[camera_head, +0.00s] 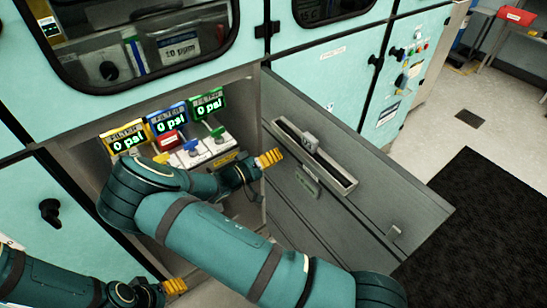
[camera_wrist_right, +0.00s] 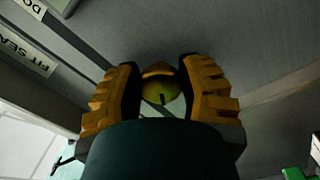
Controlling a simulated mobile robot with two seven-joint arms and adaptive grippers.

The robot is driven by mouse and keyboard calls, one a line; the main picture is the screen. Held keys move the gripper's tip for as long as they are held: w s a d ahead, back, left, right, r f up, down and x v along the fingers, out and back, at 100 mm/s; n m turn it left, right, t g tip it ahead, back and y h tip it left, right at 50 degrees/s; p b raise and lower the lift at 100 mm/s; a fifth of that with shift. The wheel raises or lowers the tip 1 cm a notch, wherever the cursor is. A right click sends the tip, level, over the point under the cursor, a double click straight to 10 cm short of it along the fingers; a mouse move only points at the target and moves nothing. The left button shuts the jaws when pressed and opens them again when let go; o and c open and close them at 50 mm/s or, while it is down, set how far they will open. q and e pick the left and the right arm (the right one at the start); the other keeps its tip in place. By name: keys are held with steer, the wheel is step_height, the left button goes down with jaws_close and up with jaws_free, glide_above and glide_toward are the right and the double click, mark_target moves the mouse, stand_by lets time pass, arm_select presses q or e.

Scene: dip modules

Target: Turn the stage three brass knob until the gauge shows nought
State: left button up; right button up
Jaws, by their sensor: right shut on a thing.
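Three gauges stand in the open cabinet: yellow-framed (camera_head: 125,137), blue-framed (camera_head: 167,118) and green-framed (camera_head: 208,104). Each one's green digits read 0 psi. My right gripper (camera_head: 268,158) is beside the inner face of the open door. In the right wrist view, its orange fingers (camera_wrist_right: 159,95) are shut on a round brass-yellow knob (camera_wrist_right: 158,92) with a dark mark on its face. In the head view this knob is hidden by the gripper. My left gripper (camera_head: 175,286) is low at the left, away from the gauges; its finger gap is unclear.
The grey open door (camera_head: 385,205) swings out to the right, with a slotted handle plate (camera_head: 315,155) on it. A red block (camera_head: 171,140), a blue knob (camera_head: 191,146) and a green knob (camera_head: 217,131) sit below the gauges.

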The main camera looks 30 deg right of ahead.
steer(key=o, duration=1.2)
steer(key=shift+a, duration=0.1)
steer(key=a, duration=1.1)
steer(key=shift+s+a, duration=0.3)
steer(key=shift+a, duration=0.1)
